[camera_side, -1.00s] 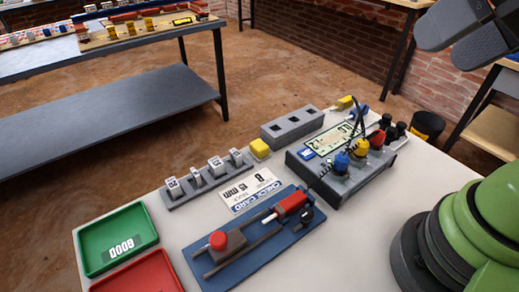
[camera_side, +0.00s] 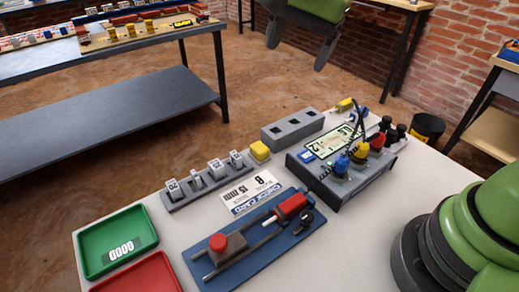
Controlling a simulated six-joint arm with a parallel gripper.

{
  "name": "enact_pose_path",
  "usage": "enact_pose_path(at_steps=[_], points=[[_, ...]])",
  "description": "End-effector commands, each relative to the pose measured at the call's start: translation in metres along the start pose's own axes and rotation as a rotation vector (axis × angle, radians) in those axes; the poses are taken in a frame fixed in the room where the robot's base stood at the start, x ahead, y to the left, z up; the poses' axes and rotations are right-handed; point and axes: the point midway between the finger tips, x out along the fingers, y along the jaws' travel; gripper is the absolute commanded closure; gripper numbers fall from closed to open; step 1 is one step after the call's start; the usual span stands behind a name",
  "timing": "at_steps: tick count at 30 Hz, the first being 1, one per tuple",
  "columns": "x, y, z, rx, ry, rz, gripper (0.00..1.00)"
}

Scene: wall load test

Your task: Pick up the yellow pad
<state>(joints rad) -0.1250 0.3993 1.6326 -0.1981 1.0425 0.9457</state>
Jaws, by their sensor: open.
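The yellow pad (camera_side: 260,150) is a small yellow block on the white table, between the gray rack of small blocks and the gray block with square holes. Nothing touches it from above. My gripper (camera_side: 297,53) is in the upper middle of the side view, high above and apart from the pad. Its two dark fingers are spread, with nothing between them.
Close to the pad are the rack (camera_side: 206,182), the gray block (camera_side: 292,128), a check card (camera_side: 249,191) and a wired device (camera_side: 345,175). A blue fixture (camera_side: 215,284) lies in front. Green (camera_side: 86,266) and red (camera_side: 168,265) trays are at the left.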

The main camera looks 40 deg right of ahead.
Motion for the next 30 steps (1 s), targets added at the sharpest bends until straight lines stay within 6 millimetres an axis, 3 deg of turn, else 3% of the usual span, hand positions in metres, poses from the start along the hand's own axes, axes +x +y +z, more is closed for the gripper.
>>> enact_pose_path(at_steps=[1, 6, 10, 22, 30], points=[[0.024, -0.009, -0.001, 0.055, -0.006, 0.041, 0.21], [0.093, -0.026, -0.003, 0.249, 0.009, 0.144, 0.21], [0.133, -0.028, -0.002, 0.355, 0.029, 0.197, 0.21], [0.192, -0.019, -0.001, 0.425, 0.046, 0.230, 0.21], [0.216, -0.013, 0.000, 0.424, 0.045, 0.229, 0.21]])
